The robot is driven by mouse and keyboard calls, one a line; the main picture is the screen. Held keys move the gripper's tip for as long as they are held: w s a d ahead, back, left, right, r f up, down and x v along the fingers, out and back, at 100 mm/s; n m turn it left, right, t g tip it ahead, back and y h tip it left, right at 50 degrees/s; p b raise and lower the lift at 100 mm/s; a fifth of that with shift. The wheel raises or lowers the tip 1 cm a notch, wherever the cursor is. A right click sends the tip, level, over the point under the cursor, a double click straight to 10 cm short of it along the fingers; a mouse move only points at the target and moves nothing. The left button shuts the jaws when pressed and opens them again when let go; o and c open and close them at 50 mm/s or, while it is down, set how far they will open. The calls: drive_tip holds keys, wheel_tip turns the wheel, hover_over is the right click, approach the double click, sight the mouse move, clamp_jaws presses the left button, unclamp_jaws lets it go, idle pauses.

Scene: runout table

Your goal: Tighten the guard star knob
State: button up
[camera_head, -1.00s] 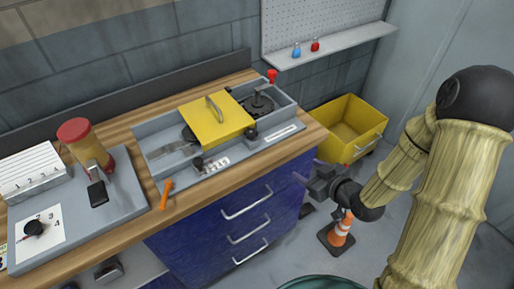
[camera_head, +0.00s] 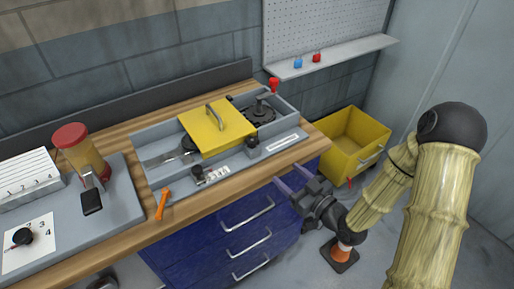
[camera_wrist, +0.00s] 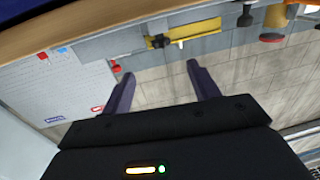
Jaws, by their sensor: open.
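The yellow guard (camera_head: 216,129) with a grey handle lies over the grey trough-like fixture (camera_head: 160,178) on the bench. A black knob (camera_head: 253,142) stands at the guard's front right corner, and another black knob (camera_head: 197,172) stands farther left on the front rail. I cannot tell which is the star knob or how tight either is. My gripper (camera_head: 288,174) is open and empty, in front of the bench's right end, apart from the knobs. In the wrist view its spread fingers (camera_wrist: 160,70) point toward the yellow guard (camera_wrist: 198,31).
A red knob (camera_head: 273,85) rises at the fixture's far right corner. A yellow bin (camera_head: 345,145) stands right of the blue drawers (camera_head: 225,235).

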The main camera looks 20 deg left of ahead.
sight(254, 148)
drive_tip(key=p+x, duration=0.3)
drive_tip(key=x, duration=1.2)
drive_tip(key=shift+f, duration=0.1)
drive_tip(key=c, duration=1)
drive_tip(key=shift+o, duration=0.2)
drive_tip(key=shift+s+a, duration=0.1)
drive_tip(key=shift+b, duration=0.4)
drive_tip(key=shift+s+a+m+t+h+b, duration=0.1)
drive_tip(key=shift+s+m+t+h+b, duration=0.05)
drive_tip(key=shift+m+t+h+b, duration=0.4)
drive_tip(key=shift+s+a+m+t+h+b, duration=0.15)
drive_tip(key=shift+m+t+h+b, duration=0.5)
drive_tip(key=shift+m+t+h, duration=0.35)
drive_tip(key=shift+a+m+t+h+b, duration=0.1)
drive_tip(key=shift+m+t+h+b, duration=0.65)
drive_tip(key=shift+h, duration=0.3)
drive_tip(key=o, duration=1)
drive_tip(key=shift+c, duration=0.2)
